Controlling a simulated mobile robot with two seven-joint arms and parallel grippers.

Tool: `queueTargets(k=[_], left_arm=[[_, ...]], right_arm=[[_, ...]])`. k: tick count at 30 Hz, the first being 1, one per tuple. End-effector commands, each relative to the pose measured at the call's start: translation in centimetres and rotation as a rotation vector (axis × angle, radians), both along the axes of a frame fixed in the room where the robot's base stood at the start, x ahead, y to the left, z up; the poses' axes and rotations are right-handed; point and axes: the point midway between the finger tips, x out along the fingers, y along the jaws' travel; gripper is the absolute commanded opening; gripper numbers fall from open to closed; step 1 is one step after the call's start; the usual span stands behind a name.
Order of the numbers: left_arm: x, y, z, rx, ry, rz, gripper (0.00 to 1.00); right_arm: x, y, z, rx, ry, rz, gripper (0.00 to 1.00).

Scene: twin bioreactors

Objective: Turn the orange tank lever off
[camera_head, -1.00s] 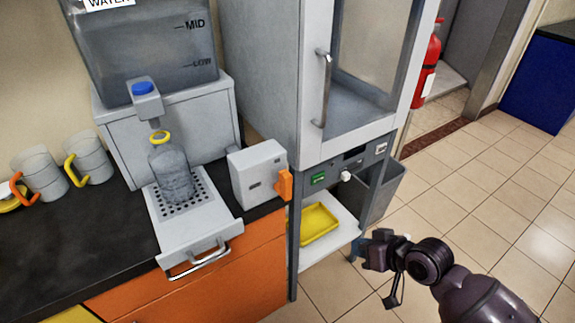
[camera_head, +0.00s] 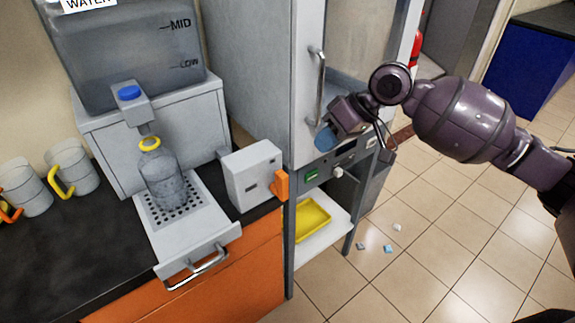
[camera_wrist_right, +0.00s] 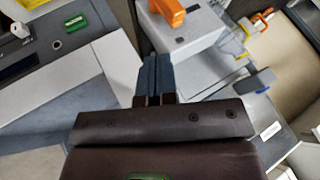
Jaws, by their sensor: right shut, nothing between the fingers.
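The orange lever (camera_head: 281,184) sits on the right side of a grey box (camera_head: 252,175) at the counter's right end, and its free end points down. In the right wrist view the lever (camera_wrist_right: 168,10) is beyond the fingertips, apart from them. My right gripper (camera_head: 325,138) is shut and empty, held up in front of the cabinet, above and to the right of the lever. Its blue-grey fingers (camera_wrist_right: 154,75) lie together in the wrist view. The water tank (camera_head: 128,55) stands on a white stand at the left. My left gripper is out of view.
A bottle with a yellow ring (camera_head: 160,178) stands on the drip tray (camera_head: 180,232) under the tap. The glass-fronted cabinet (camera_head: 262,80) with a handle (camera_head: 318,85) stands behind the gripper. Small blue and white bits (camera_head: 388,249) lie on the floor. Mugs (camera_head: 72,168) are at far left.

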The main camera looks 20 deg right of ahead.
Motion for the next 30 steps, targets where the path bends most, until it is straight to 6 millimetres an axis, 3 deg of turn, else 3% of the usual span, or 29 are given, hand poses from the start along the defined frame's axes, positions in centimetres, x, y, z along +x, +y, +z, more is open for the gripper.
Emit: queueTargets(k=[5, 17, 30], left_arm=[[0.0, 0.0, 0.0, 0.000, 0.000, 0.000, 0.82], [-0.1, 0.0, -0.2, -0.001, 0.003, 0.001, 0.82], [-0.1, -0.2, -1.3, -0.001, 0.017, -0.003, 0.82]], right_arm=[[0.0, -0.1, 0.7, -0.007, 0.011, 0.005, 0.00], [0.1, 0.2, 0.2, -0.005, 0.011, 0.005, 0.00], [1.3, 3.9, -5.3, -0.003, 0.014, 0.006, 0.00]])
